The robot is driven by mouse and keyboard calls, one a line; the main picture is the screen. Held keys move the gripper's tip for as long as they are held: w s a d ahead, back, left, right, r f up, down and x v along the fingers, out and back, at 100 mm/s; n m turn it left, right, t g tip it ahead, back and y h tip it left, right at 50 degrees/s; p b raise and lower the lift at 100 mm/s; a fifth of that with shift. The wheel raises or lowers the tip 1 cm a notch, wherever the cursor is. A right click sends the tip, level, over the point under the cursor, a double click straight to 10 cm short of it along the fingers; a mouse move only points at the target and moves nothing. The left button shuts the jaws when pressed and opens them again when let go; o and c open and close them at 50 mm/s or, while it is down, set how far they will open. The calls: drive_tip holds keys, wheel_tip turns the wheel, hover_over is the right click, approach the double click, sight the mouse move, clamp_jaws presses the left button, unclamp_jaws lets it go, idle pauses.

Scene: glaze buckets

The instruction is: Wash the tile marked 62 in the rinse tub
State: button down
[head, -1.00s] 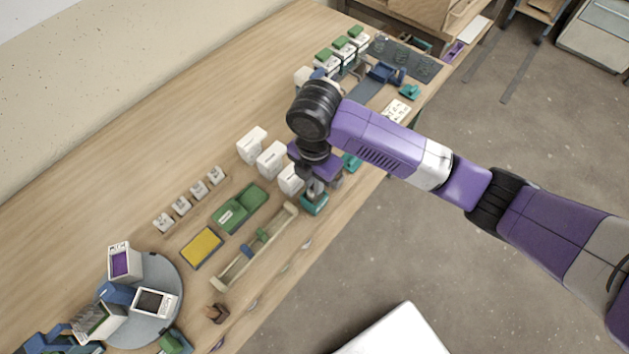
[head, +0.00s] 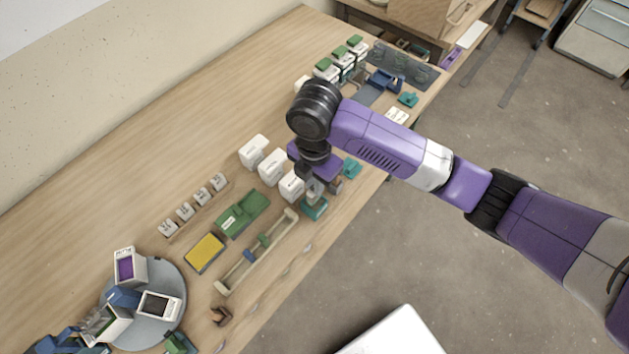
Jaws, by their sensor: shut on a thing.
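My gripper (head: 312,192) points down over the front part of the bench, beside the rightmost of three white containers (head: 291,185). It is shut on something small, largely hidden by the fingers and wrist. A teal block (head: 314,209) shows right below the fingertips; I cannot tell whether it is the held thing or stands beneath it. No number 62 is readable, so I cannot pick out that tile. I cannot tell for sure which container is the rinse tub; a green tray (head: 232,222) with a pale label lies left of the gripper.
A yellow pad in a tray (head: 204,253), a long wooden rack (head: 229,283) and several small white labelled pieces (head: 185,211) lie to the left. A grey turntable (head: 145,337) carries boxes. Green-topped containers (head: 340,56) stand at the back. Bare bench lies along the wall.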

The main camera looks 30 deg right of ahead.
drive_tip(key=shift+r, duration=0.15)
drive_tip(key=shift+r+p, duration=0.6)
drive_tip(key=shift+r, duration=0.8)
